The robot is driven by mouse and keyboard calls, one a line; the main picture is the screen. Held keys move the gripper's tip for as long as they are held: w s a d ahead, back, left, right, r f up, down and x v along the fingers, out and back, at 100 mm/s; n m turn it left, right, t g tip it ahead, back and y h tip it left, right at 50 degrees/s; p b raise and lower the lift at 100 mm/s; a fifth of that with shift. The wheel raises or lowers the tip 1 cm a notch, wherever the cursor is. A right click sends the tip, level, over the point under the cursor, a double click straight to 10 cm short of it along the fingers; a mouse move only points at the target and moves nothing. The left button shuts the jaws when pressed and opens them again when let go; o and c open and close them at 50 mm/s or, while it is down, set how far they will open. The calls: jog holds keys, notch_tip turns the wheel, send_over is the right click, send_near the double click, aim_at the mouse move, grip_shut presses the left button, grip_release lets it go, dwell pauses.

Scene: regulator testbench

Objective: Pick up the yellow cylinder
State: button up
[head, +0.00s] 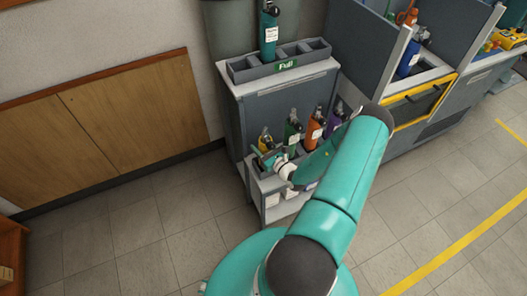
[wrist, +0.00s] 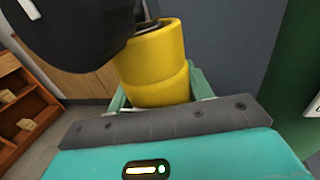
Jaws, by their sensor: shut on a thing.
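The yellow cylinder (head: 265,141) stands at the left end of the row on the lower shelf of the grey rack in the head view. It fills the upper middle of the wrist view (wrist: 155,65), slightly tilted in the picture. My gripper (head: 268,158) is at its front; the teal fingers show on both sides of it in the wrist view, shut on it. Its base is hidden behind my gripper. A large black part covers the upper left of the wrist view, in front of the cylinder's top.
A green cylinder (head: 292,130) stands close to the right, then an orange one (head: 314,128) and a purple one (head: 335,121). Above them is a tray marked "Full" (head: 285,66) holding a dark teal cylinder (head: 269,35). A workbench (head: 420,95) stands right. Floor at left is clear.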

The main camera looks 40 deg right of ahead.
aim_at(267, 135)
notch_tip(267, 135, up, 10)
jog(key=shift+f, duration=0.1)
dwell(0.4)
